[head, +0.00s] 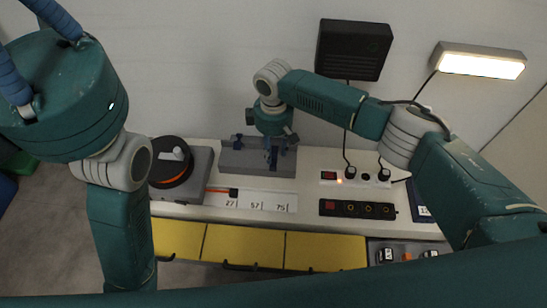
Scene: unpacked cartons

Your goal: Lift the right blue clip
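A grey fixture block (240,161) stands on the white bench near the wall. A small dark blue part, which looks like a clip, shows at its upper left (237,141). Another dark blue part shows at its upper right (291,139), close beside my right gripper. My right gripper (272,160) points down in front of the block's middle. Its fingers are small and dark against the block, so I cannot tell whether they are open, shut or touching a clip. My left arm hangs at the left, and its gripper is out of view.
A round black device with an orange ring (172,165) stands left of the block. A strip marked 27, 57, 75 (250,201) lies in front. A black power strip (357,209) and sockets with plugs are at right. Yellow drawers (325,251) line the bench front.

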